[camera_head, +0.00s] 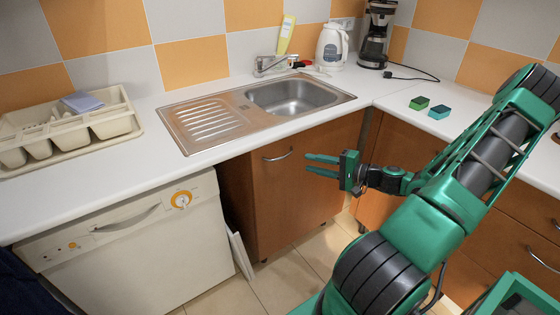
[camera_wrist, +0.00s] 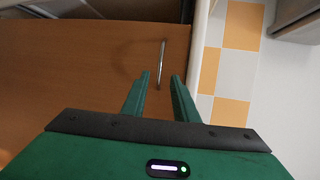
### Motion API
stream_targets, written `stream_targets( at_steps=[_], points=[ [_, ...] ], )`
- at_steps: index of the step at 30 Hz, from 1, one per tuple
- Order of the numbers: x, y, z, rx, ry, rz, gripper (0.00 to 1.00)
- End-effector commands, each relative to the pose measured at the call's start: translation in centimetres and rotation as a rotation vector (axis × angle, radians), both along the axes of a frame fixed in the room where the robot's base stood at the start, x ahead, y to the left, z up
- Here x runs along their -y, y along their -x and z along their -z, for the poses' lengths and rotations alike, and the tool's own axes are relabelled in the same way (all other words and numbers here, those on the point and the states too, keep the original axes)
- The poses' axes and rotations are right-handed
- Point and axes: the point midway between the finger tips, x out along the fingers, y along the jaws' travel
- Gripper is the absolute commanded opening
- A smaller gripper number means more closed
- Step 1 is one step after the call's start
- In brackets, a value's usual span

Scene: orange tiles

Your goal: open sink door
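The sink door (camera_head: 285,205) is a brown wooden cabinet front below the metal sink, and it looks shut. Its curved metal handle (camera_head: 277,156) is near the top of the door. In the wrist view the handle (camera_wrist: 162,63) lies just beyond my fingertips, roughly in line with the gap between them. My gripper (camera_head: 306,163) is in front of the door, a little right of the handle in the head view. Its two green fingers (camera_wrist: 160,75) are apart with nothing between them. I see no contact with the handle.
A white dishwasher (camera_head: 130,245) stands left of the door, with a white panel (camera_head: 240,255) leaning in the gap. The sink (camera_head: 290,97) is set in the white counter (camera_head: 370,90) above. More brown cabinets (camera_head: 400,145) are at the right. Tiled floor (camera_head: 290,280) lies below.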

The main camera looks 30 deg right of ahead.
Motion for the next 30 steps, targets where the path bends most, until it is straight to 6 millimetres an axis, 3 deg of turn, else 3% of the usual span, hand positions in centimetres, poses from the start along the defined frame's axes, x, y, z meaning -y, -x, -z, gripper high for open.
stream_targets(
  at_steps=[5, 18, 30],
  points=[
    [-0.8, -1.6, 0.3, 0.001, -0.001, -0.003, 0.27],
    [-3.7, -7.9, 1.6, 0.000, 0.001, -0.002, 0.27],
    [-4.4, -9.4, 1.9, -0.001, 0.000, 0.000, 0.27]
  ],
)
